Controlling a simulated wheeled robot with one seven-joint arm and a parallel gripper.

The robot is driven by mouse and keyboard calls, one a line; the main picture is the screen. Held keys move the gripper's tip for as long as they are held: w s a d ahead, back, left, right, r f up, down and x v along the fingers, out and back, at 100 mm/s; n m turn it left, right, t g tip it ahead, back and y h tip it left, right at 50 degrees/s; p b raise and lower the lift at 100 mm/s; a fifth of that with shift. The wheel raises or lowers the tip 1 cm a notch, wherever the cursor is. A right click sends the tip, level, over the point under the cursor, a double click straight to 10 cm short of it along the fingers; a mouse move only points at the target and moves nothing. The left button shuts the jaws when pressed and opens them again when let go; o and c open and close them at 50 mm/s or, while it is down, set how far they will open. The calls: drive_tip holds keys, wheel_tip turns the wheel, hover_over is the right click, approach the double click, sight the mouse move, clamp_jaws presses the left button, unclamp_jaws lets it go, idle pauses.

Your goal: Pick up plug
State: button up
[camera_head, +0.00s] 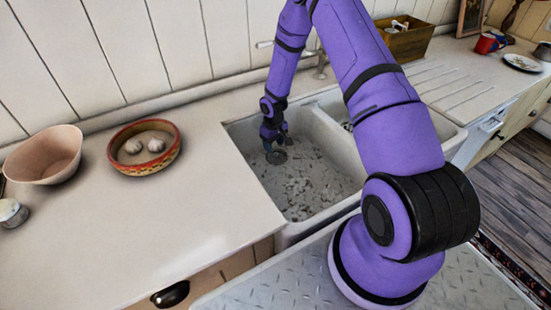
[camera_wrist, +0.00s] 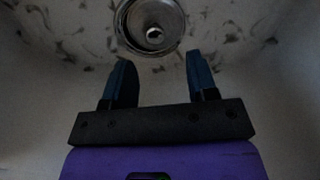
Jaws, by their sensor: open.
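The plug (camera_wrist: 154,35) shows in the wrist view as a small round metal piece in the centre of a metal drain ring (camera_wrist: 130,40) at the top of the picture. In the head view, the dark round drain area (camera_head: 277,156) lies in the left sink basin, and the plug itself is too small to make out. My gripper (camera_wrist: 160,62) is open and empty, its two blue fingers spread apart and pointing toward the drain. In the head view, my gripper (camera_head: 274,138) is down inside the basin, close to the drain.
The left basin (camera_head: 308,190) has grey-patterned walls and floor around my gripper. A faucet (camera_head: 320,65) stands behind. A bowl with garlic bulbs (camera_head: 145,170) and a pink bowl (camera_head: 45,155) sit on the left counter. A wooden box (camera_head: 405,40) stands at the back right.

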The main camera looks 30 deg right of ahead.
sight(276, 153)
drive_tip(key=shift+s+d+f, duration=0.15)
drive_tip(key=shift+s+f, duration=0.05)
drive_tip(key=shift+f, duration=1.25)
drive_tip(key=shift+s+d+f, duration=0.1)
drive_tip(key=shift+s+f, duration=0.05)
drive_tip(key=shift+f, duration=1.3)
clamp_jaws()
